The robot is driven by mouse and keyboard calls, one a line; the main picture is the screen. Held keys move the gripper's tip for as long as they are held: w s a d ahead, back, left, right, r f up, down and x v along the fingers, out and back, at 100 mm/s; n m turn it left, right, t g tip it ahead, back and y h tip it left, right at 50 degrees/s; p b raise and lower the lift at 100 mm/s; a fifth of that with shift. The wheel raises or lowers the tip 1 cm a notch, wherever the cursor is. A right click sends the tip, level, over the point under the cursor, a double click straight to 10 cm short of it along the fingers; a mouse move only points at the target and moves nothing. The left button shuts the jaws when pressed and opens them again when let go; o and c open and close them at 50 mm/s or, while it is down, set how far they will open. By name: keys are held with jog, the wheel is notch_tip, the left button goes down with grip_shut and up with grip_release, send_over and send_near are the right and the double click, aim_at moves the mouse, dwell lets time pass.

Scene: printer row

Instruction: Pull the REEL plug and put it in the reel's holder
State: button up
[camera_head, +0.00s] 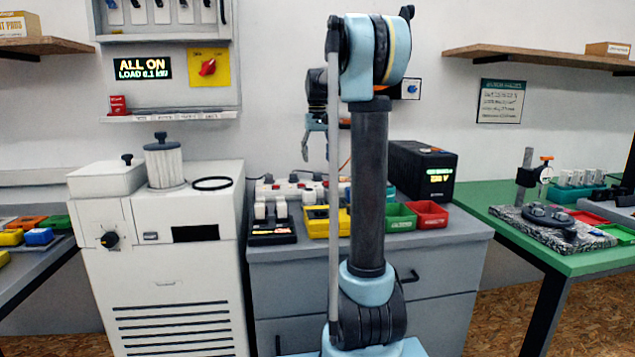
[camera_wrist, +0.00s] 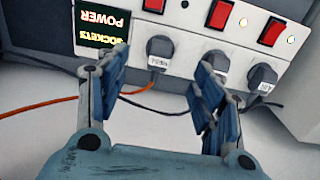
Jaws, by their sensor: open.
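The power strip shows upside down in the wrist view (camera_wrist: 200,28), with red switches and a row of dark plugs; it also stands at the back of the grey cabinet in the head view (camera_head: 290,187). My gripper (camera_wrist: 163,66) is open and empty, its blue fingers pointing toward the strip. A dark plug (camera_wrist: 160,46) with a small white label sits in the strip and appears between the fingers. I cannot clearly read its label or tell which plug is REEL. A second plug (camera_wrist: 217,60) is partly behind the right finger. In the head view my gripper (camera_head: 314,138) hangs above the strip. I cannot identify the reel's holder.
A third plug (camera_wrist: 258,84) is at the right. An orange cable (camera_wrist: 50,102) and dark cables lie below the strip. A black box with a display (camera_head: 422,170), green bin (camera_head: 399,219) and red bin (camera_head: 429,215) stand on the cabinet. My arm hides part of it.

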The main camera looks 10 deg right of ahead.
aim_at(317, 173)
jog(key=shift+f, duration=3.4)
jog(key=shift+s, duration=0.1)
grip_shut()
jog(key=shift+r, duration=0.2)
jog(key=shift+r, duration=2.6)
jog(key=shift+r, duration=0.2)
